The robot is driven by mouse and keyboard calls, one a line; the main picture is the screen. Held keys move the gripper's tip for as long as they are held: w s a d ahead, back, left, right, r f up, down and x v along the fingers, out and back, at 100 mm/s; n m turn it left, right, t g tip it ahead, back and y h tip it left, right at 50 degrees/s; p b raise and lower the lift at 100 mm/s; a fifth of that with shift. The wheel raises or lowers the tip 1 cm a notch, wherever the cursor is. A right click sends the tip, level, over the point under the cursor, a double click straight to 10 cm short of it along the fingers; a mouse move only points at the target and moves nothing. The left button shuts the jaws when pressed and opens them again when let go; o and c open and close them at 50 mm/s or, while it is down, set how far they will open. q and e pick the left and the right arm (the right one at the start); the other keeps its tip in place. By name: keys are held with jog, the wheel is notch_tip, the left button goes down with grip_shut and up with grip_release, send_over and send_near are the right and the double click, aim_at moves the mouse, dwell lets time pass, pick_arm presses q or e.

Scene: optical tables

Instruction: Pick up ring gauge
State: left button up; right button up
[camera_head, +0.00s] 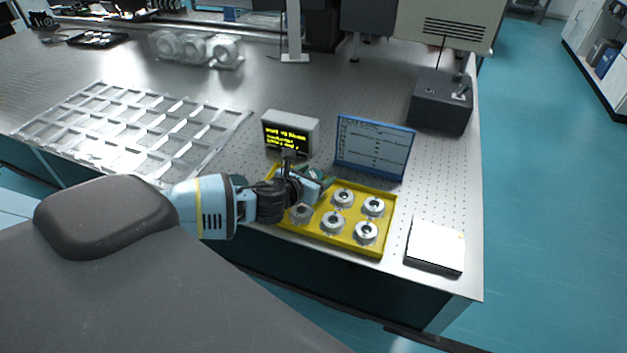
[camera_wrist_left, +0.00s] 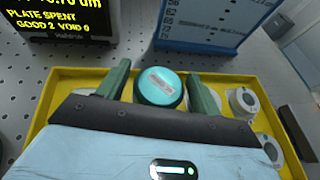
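A yellow tray (camera_head: 334,241) near the table's front edge holds several silver ring-shaped pieces, such as one at the right (camera_head: 374,206); these look like ring gauges. The tray's rim also shows in the left wrist view (camera_wrist_left: 40,122). My left gripper (camera_head: 318,181) is low over the tray's back left part. In the left wrist view, its two green fingers (camera_wrist_left: 160,84) stand apart on either side of a round teal-topped piece (camera_wrist_left: 159,86) with a pale label. Narrow gaps seem to show beside it. Its lower part is hidden. My right gripper is not in view.
A small display (camera_head: 290,132) and a blue-framed board (camera_head: 374,148) stand just behind the tray. A white-topped flat box (camera_head: 436,246) lies to its right. A slotted metal rack (camera_head: 130,130) lies at the left. A dark box (camera_head: 440,104) stands at the back right.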

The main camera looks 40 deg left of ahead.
aim_at(314, 173)
pick_arm(q)
jog(key=c, duration=1)
jog(key=shift+c, duration=0.2)
jog(key=shift+r, duration=0.5)
notch_tip(314, 173, up, 3)
jog(key=shift+r+p, duration=0.1)
jog(key=shift+p, duration=0.25)
jog(key=s+a, duration=0.3)
jog(key=s, duration=0.4)
jog(key=s+a, duration=0.3)
jog(key=s, duration=0.4)
jog(key=shift+s+r, duration=0.4)
jog(key=shift+r, duration=0.05)
